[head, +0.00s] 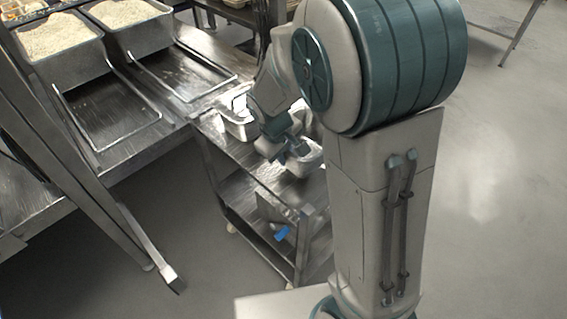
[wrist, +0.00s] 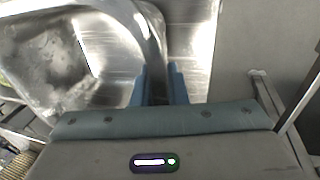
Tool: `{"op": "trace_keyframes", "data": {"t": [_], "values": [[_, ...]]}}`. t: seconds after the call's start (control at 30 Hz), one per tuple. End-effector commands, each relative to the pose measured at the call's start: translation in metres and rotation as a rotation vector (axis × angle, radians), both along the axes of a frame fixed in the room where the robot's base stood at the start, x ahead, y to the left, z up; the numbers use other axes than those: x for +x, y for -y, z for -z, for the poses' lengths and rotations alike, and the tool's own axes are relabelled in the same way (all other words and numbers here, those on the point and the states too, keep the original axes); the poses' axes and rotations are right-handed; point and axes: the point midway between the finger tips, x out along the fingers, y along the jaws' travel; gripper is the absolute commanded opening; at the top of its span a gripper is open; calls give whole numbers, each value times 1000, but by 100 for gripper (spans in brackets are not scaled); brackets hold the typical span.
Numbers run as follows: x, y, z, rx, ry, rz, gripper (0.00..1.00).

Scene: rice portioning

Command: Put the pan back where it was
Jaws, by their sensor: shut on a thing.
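The shiny metal pan (wrist: 115,45) fills the upper left of the wrist view, with a bright white patch inside. My gripper (wrist: 158,82) has its blue fingers shut on the pan's rim or handle, a curved metal strip running down between them. In the head view my gripper (head: 283,150) is low over the top of the metal cart (head: 212,128). Bright metal shapes show on both sides of it, one to the left (head: 238,122) and one to the right (head: 308,160). I cannot tell whether the pan touches the cart top.
Two deep trays of rice, a left one (head: 60,62) and a right one (head: 135,42), stand at the back left. Shallow empty trays (head: 112,128) lie in front of them. A blue item (head: 281,233) is on the cart's lower shelf. Open floor (head: 490,200) lies right.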

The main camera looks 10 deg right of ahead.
Motion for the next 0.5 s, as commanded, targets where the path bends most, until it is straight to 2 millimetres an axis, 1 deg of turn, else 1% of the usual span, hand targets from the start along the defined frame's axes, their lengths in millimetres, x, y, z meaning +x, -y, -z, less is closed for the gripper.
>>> {"op": "trace_keyframes", "data": {"t": [0.03,0.1,0.2,0.3,0.5], "values": [[-1,0,9,-2,-4,-1,0],[-1,0,20,-2,-4,-3,0],[-1,-1,31,-1,-3,-2,0],[-1,-1,35,-1,-1,-2,0],[0,-1,35,0,0,-2,0]]}}
